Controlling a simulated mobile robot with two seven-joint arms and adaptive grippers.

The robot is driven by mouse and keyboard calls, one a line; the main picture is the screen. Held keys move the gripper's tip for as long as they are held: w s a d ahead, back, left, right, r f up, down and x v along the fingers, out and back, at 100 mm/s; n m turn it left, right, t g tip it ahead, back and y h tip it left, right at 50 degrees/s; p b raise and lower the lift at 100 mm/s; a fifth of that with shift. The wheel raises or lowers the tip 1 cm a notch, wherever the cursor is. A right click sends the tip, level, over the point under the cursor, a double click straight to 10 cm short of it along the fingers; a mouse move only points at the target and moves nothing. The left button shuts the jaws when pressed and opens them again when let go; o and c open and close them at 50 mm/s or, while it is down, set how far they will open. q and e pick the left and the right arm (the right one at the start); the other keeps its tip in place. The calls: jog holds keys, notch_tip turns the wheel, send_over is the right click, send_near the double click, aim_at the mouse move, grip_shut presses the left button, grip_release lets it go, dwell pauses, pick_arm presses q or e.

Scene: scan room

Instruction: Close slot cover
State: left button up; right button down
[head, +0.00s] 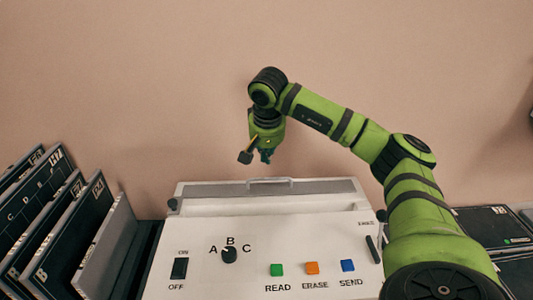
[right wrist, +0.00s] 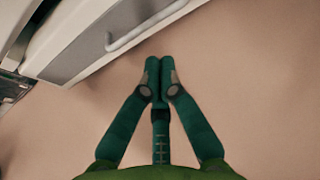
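The slot cover (head: 320,186) is a grey panel with a bar handle (head: 270,181) at the back of the white console (head: 200,255). I cannot tell from here how far it stands open. In the right wrist view the bar handle (right wrist: 140,30) crosses the upper part, on the edge of a grey panel (right wrist: 85,45). My right gripper (head: 265,155) hangs above and behind the handle, apart from it in the head view. In the right wrist view its fingertips (right wrist: 160,68) are together with nothing between them. My left gripper is not in view.
The console front carries an on/off switch (head: 179,268), a dial (head: 229,255) and coloured buttons (head: 312,268). Dark panels (head: 70,240) stand in a rack at left. More dark panels (head: 490,225) lie at right. A plain wall rises behind.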

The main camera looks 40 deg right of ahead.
aim_at(266, 184)
jog(key=x, duration=0.3)
jog(key=shift+d+f+p, duration=0.1)
jog(key=shift+f+p, duration=0.05)
jog(key=shift+p, duration=0.2)
jog(key=shift+x, duration=1.1)
jog(key=shift+w+f, duration=0.15)
jog(key=shift+f, duration=0.35)
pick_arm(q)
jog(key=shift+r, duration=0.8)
